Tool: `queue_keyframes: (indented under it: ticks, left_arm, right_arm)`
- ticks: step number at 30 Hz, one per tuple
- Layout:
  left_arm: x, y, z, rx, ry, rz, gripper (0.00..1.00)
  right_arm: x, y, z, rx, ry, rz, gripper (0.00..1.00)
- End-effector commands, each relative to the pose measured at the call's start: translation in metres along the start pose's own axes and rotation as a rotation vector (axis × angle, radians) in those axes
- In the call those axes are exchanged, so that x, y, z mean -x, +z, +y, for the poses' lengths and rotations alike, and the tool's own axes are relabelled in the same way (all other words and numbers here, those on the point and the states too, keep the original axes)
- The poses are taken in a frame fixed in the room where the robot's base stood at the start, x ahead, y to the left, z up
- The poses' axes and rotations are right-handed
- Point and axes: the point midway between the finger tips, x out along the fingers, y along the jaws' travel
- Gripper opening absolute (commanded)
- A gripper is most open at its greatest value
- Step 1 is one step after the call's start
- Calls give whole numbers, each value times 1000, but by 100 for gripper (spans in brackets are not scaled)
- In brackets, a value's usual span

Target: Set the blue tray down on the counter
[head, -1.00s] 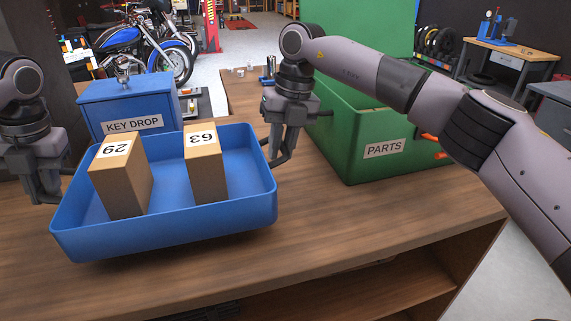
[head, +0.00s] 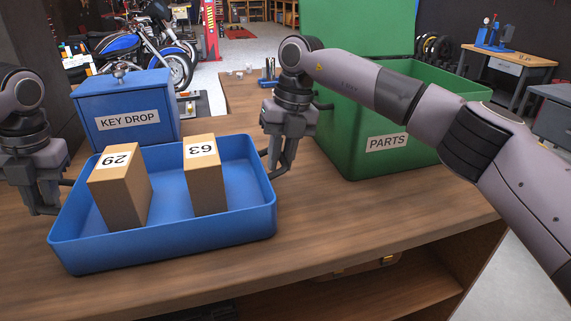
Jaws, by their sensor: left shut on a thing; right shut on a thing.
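The blue tray (head: 165,250) is at the front left of the wooden counter (head: 340,225). Its underside looks level with and touching the counter top, near the front edge. Two upright cardboard boxes stand in it, one marked 29 (head: 122,188) and one marked 63 (head: 205,178). My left gripper (head: 55,200) is shut on the tray's left end. My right gripper (head: 274,168) is shut on the tray's right end. The exact grip points on the rim are partly hidden by the fingers and tray wall.
A blue key drop box (head: 127,112) stands close behind the tray. A green parts bin (head: 375,150) with a raised lid stands to the right, behind my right arm. Counter is clear right of the tray. An open shelf (head: 370,290) lies below.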

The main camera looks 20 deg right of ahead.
Motion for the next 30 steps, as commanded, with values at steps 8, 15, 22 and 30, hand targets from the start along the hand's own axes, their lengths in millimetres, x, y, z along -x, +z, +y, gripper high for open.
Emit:
queue_keyframes:
  ticks: [8,15,22,30]
  left_arm:
    - [-3,0,1,4,3,1,45]
    - [0,0,0,2,1,-1,45]
    - [36,1,0,2,1,-4,45]
    - [93,0,0,4,2,-1,45]
  right_arm:
    - [-3,0,-2,-3,-3,0,45]
    - [-3,0,-1,-1,-1,0,45]
    - [-3,0,-1,0,0,0,45]
    - [-3,0,-1,0,0,0,45]
